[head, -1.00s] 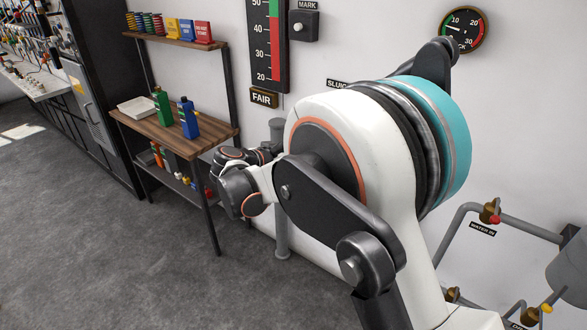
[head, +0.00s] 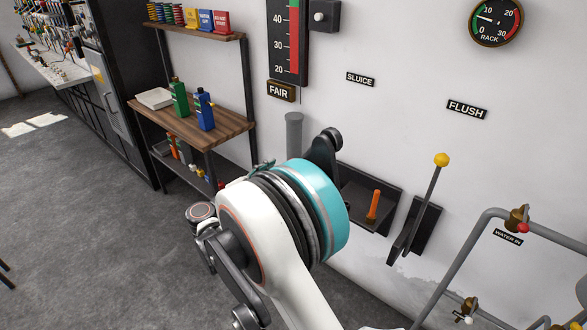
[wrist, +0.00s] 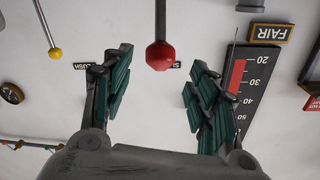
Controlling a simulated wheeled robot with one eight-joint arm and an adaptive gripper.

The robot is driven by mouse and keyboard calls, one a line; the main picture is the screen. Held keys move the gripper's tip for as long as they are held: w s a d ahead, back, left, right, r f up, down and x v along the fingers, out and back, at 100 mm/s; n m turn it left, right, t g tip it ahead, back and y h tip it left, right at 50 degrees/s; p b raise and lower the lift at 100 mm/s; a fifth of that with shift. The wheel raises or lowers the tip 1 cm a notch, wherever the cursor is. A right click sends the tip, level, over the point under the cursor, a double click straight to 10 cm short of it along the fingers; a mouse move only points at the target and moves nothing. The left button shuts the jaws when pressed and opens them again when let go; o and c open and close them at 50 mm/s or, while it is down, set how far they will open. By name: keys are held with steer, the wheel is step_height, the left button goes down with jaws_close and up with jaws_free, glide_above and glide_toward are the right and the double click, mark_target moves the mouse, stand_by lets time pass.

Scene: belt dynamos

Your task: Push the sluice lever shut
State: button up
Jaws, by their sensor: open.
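The sluice lever shows in the wrist view as a grey rod with a red knob (wrist: 160,55), hanging in from the top of that upside-down picture. My gripper (wrist: 158,75) is open, with its green-padded fingers spread to either side of the knob in the picture. Nothing is held, and I cannot tell how near the knob is. The knob partly covers the sluice label in the wrist view; the sluice label (head: 360,79) is clear in the head view.
The flush lever with a yellow knob (head: 441,160) stands to the right under its flush label (head: 466,110). Pipes (head: 480,226) run at the lower right. A wooden shelf unit (head: 235,124) stands left.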

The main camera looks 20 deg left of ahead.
steer(key=b+x, duration=0.1)
steer(key=x, duration=0.6)
steer(key=shift+w+b, duration=0.1)
steer(key=shift+b, duration=0.2)
steer(key=shift+d, duration=0.1)
steer(key=shift+c, duration=0.4)
